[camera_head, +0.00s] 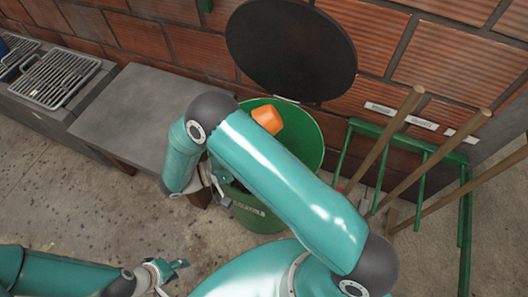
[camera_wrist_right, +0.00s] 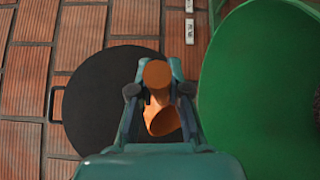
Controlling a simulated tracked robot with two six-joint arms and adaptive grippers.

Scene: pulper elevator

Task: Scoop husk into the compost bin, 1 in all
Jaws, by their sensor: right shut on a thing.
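The green compost bin (camera_head: 309,147) stands by the brick wall with its round black lid (camera_head: 290,50) open against the wall. An orange scoop (camera_head: 267,119) shows over the bin's mouth, tilted. My right arm reaches across the bin and hides much of its opening. In the right wrist view my right gripper (camera_wrist_right: 159,92) is shut on the scoop (camera_wrist_right: 163,117), with the bin's green wall (camera_wrist_right: 255,80) to the right and the lid (camera_wrist_right: 90,95) behind. I cannot see husk in the scoop. My left gripper (camera_head: 172,277) is open and empty, low at the front left.
A grey bench (camera_head: 140,112) stands left of the bin, with metal grates (camera_head: 55,78) farther left. A green rack (camera_head: 345,150) with long wooden handles (camera_head: 385,140) stands right of the bin. The concrete floor (camera_head: 90,195) at left is clear.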

